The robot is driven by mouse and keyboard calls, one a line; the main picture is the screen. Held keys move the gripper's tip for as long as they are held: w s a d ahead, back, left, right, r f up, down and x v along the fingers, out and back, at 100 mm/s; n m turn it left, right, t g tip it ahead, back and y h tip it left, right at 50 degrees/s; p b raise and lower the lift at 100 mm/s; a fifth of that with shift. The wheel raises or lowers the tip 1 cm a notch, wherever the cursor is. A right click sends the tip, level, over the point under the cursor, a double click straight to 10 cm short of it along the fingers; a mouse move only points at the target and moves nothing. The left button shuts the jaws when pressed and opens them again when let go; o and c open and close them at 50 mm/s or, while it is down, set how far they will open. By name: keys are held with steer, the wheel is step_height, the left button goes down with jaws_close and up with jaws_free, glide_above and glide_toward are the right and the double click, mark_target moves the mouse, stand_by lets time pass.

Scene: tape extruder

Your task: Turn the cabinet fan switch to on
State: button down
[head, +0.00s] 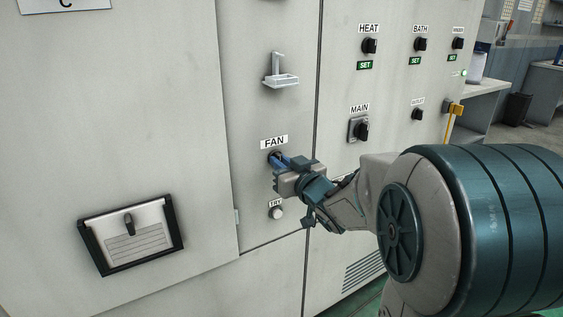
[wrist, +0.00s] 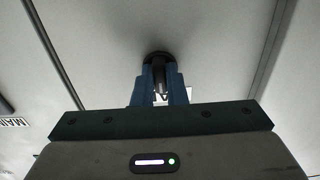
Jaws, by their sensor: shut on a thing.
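The fan switch is a dark rotary knob under the FAN label (head: 274,142) on the grey cabinet. In the head view my gripper (head: 277,160) covers most of it. In the wrist view the black knob (wrist: 158,62) sits between the two blue fingers of my gripper (wrist: 159,85), which are shut on it. The wrist view looks rotated, so the knob's exact switch position is hard to tell.
Right of the gripper are the MAIN switch (head: 359,129) and the HEAT knob (head: 369,46). A round white button (head: 276,213) sits below the gripper. A small ledge with a handle (head: 280,72) sticks out above. A black-framed holder (head: 131,234) is at lower left.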

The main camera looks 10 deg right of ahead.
steer(key=shift+f, duration=0.1)
steer(key=c, duration=1.5)
jaws_free()
steer(key=shift+o, duration=0.2)
steer(key=shift+s, duration=0.15)
steer(key=b+v, duration=0.2)
steer(key=v, duration=1.1)
steer(key=shift+s, duration=0.25)
steer(key=shift+d+r, duration=0.2)
